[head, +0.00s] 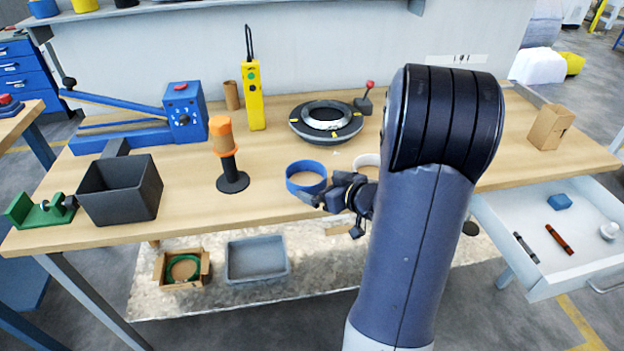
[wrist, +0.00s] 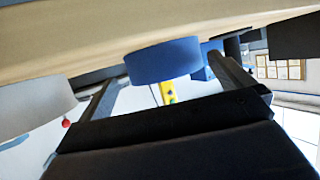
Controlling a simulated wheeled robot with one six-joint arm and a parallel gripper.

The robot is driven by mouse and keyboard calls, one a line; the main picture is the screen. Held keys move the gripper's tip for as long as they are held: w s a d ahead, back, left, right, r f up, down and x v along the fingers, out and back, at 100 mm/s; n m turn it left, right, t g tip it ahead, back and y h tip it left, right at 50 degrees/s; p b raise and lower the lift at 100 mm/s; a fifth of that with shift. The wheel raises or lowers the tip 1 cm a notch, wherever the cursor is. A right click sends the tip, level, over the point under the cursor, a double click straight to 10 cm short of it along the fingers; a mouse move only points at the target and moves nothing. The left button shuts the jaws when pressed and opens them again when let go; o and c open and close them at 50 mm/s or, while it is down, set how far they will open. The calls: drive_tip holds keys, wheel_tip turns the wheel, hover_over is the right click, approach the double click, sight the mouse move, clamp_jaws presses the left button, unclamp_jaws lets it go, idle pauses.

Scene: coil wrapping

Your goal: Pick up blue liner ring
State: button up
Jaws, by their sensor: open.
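The blue liner ring (head: 306,177) lies on the workbench near its front edge, in the middle of the head view. My gripper (head: 336,205) is just to the right of and in front of it, its jaws open and empty. In the wrist view the blue ring (wrist: 163,61) shows between the two fingers of my gripper (wrist: 168,82), ahead of them. I cannot tell whether a finger touches it. A white ring (head: 367,165) is behind my gripper, partly hidden by my arm. It also shows at the left of the wrist view (wrist: 35,104).
A black stand with an orange-topped spool (head: 228,155) is left of the blue ring. A round dark turntable (head: 327,122) stands behind it. A dark grey bin (head: 121,190) and a blue press (head: 180,112) are further left. An open drawer (head: 557,235) juts out at right.

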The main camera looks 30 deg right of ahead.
sight(312, 181)
drive_tip(key=x, duration=0.4)
drive_tip(key=shift+w+a, duration=0.25)
drive_tip(key=shift+w, duration=0.05)
drive_tip(key=shift+c, duration=0.4)
drive_tip(key=c, duration=0.6)
drive_tip(key=shift+o, duration=0.2)
